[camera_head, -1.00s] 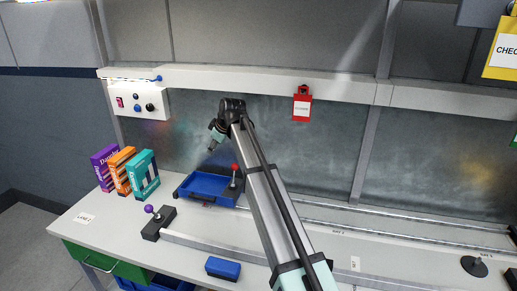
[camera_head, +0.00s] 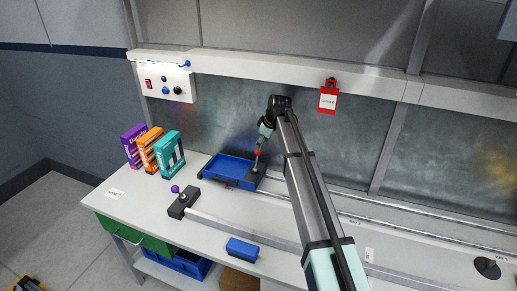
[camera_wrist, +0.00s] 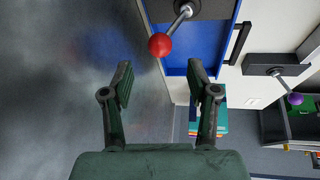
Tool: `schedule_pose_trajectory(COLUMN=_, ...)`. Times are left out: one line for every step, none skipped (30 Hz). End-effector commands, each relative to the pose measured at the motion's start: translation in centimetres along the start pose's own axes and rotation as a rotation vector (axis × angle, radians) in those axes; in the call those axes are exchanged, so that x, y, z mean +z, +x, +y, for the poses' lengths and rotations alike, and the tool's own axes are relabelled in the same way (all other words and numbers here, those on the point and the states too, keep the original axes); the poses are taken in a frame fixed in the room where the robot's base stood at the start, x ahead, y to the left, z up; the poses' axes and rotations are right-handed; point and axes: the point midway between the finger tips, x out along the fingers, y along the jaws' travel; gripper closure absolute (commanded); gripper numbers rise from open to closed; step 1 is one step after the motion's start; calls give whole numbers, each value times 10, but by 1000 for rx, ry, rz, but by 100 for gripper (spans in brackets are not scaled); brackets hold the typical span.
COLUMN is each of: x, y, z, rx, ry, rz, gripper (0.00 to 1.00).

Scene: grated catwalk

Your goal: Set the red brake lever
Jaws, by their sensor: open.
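The red brake lever has a round red knob (camera_head: 258,152) on a metal shaft, rising from a dark base at the right end of the blue tray. In the wrist view its red knob (camera_wrist: 160,45) lies ahead of the fingertips, roughly centred between them and apart from both. My gripper (camera_wrist: 160,75) is open and empty, with a finger on each side. In the head view my gripper (camera_head: 262,142) is just above the red knob, and its fingers are too small to make out clearly.
The blue tray (camera_head: 226,171) lies beside the lever. A purple-knobbed lever (camera_head: 175,189) stands to its front left. Several boxes (camera_head: 169,155) stand at the left. A blue block (camera_head: 242,249) is near the front edge. A red tag (camera_head: 328,98) hangs at the back.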

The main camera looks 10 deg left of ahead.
Motion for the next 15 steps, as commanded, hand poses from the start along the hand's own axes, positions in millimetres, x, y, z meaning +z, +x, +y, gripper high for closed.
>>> schedule_pose_trajectory(x=-1, y=9, z=0, rx=-2, ry=0, rz=-2, gripper=41)
schedule_pose_trajectory(x=-1, y=15, z=0, rx=-3, ry=0, rz=-2, gripper=41)
schedule_pose_trajectory(x=-2, y=21, z=0, rx=-2, ry=0, rz=-1, gripper=41)
schedule_pose_trajectory(x=-1, y=26, z=0, rx=-1, ry=0, rz=-1, gripper=41)
schedule_pose_trajectory(x=-1, y=32, z=0, rx=-2, ry=0, rz=-1, gripper=41)
schedule_pose_trajectory(x=-1, y=37, z=0, rx=-2, ry=0, rz=-1, gripper=41)
schedule_pose_trajectory(x=-1, y=41, z=1, rx=-1, ry=0, rz=-1, gripper=41)
schedule_pose_trajectory(x=-1, y=45, z=1, rx=0, ry=0, rz=0, gripper=41)
schedule_pose_trajectory(x=-1, y=49, z=1, rx=-1, ry=0, rz=-1, gripper=41)
schedule_pose_trajectory(x=-1, y=52, z=0, rx=-1, ry=0, rz=-1, gripper=41)
schedule_pose_trajectory(x=-1, y=55, z=0, rx=-1, ry=0, rz=-1, gripper=41)
schedule_pose_trajectory(x=0, y=58, z=0, rx=-1, ry=0, rz=0, gripper=41)
schedule_pose_trajectory(x=0, y=59, z=0, rx=0, ry=0, rz=0, gripper=41)
schedule_pose_trajectory(x=0, y=60, z=0, rx=0, ry=0, rz=0, gripper=41)
schedule_pose_trajectory(x=0, y=62, z=0, rx=1, ry=0, rz=0, gripper=41)
